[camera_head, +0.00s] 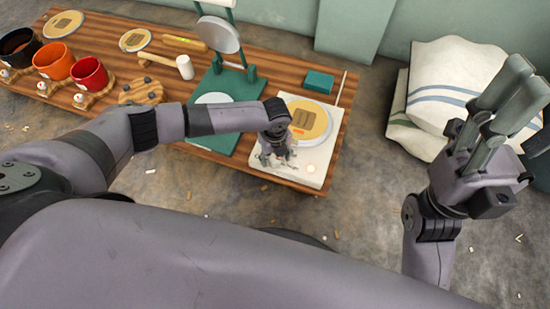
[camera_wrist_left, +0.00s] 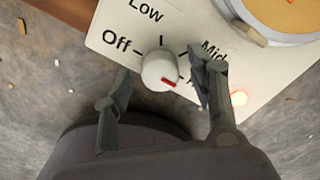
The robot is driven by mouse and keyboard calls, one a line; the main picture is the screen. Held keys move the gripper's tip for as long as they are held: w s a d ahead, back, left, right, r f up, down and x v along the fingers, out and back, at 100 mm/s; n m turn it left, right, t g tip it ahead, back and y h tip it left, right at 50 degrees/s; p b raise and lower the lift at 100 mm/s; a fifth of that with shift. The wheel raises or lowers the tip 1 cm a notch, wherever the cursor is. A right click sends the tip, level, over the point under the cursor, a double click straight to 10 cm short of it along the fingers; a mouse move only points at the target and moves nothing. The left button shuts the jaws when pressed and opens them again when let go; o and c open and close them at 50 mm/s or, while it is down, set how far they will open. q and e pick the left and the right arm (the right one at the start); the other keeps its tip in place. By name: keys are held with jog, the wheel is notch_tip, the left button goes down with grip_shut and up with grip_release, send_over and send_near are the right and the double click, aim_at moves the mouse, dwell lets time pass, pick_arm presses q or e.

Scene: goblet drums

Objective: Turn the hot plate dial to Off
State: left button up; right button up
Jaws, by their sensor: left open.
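The hot plate (camera_head: 326,160) is a cream box with a round top, at the right end of the table. In the left wrist view its white dial (camera_wrist_left: 157,66) carries a red mark pointing to the lower right, away from the Off label (camera_wrist_left: 116,41) and toward a mostly hidden label. The Low (camera_wrist_left: 146,9) and Mid (camera_wrist_left: 213,49) labels also show. My left gripper (camera_head: 274,160) is open over the panel; in the left wrist view its fingers (camera_wrist_left: 163,82) stand either side of the dial, apparently not closed on it. In the head view the dial is hidden. My right gripper (camera_head: 507,100) is raised at right, fingers apart, empty.
A red light (camera_wrist_left: 239,97) glows on the panel. A green stand (camera_head: 236,86) is left of the hot plate, and a teal block (camera_head: 319,82) lies behind it. Pots (camera_head: 89,75) and a mallet (camera_head: 185,67) are farther left. Cushions (camera_head: 450,90) lie on the floor at right.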

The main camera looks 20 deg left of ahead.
pick_arm(q)
jog(key=shift+f, duration=0.15)
jog(key=c, duration=1.1)
jog(key=shift+c, duration=0.2)
